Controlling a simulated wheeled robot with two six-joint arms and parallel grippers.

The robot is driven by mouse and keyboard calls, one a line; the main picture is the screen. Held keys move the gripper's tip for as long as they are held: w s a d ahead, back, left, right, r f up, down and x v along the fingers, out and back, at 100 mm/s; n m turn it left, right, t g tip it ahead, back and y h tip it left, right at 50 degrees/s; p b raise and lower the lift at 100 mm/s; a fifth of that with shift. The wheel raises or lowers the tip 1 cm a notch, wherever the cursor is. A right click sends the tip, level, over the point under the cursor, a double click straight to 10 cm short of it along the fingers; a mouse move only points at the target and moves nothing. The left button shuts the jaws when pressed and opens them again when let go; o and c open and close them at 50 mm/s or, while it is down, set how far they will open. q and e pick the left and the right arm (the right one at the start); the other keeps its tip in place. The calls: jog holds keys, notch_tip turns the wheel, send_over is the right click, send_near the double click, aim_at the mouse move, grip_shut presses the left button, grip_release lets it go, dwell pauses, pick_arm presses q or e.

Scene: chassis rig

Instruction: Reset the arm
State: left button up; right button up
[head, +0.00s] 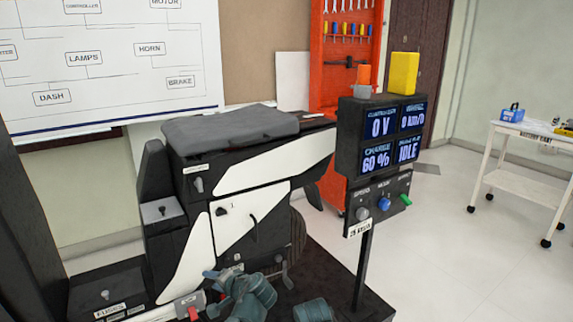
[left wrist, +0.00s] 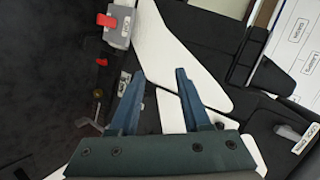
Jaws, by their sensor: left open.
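My left gripper (head: 210,292) is at the lower middle of the head view, low beside the black and white chassis rig (head: 236,222). In the left wrist view, its two blue fingers (left wrist: 158,74) stand apart with nothing between them. A white panel of the rig lies behind the fingers. A grey box with a red part (left wrist: 118,22) is ahead and to the left of the fingertips, apart from them. It seems to be the red-and-grey part (head: 190,305) just left of the gripper in the head view. My right gripper is not in view.
A display stand (head: 349,135) with lit screens and knobs rises right of the rig, topped by a yellow block (head: 404,73) and an orange light. A white cart (head: 537,140) stands far right. A red tool cabinet (head: 342,80) stands behind.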

pick_arm(q)
jog(key=s+d+f+n+g+h, duration=0.3)
jog(key=s+f+g+h, duration=0.15)
jog(key=s+f, duration=0.2)
jog(key=s+d+f+n+g+h, duration=0.2)
jog(key=s+d+f+g+h, duration=0.1)
jog(key=s+f+h, duration=0.3)
jog(key=s+d+r+m+y, duration=0.1)
jog(key=s+d+m+y, duration=0.25)
jog(key=s+d, duration=0.5)
notch_tip(320, 180, up, 33)
jog(key=w+d+h+p, duration=0.1)
jog(key=d+p, duration=0.1)
jog(key=p, duration=3)
jog(key=shift+w+g, duration=0.35)
jog(key=shift+f, duration=0.2)
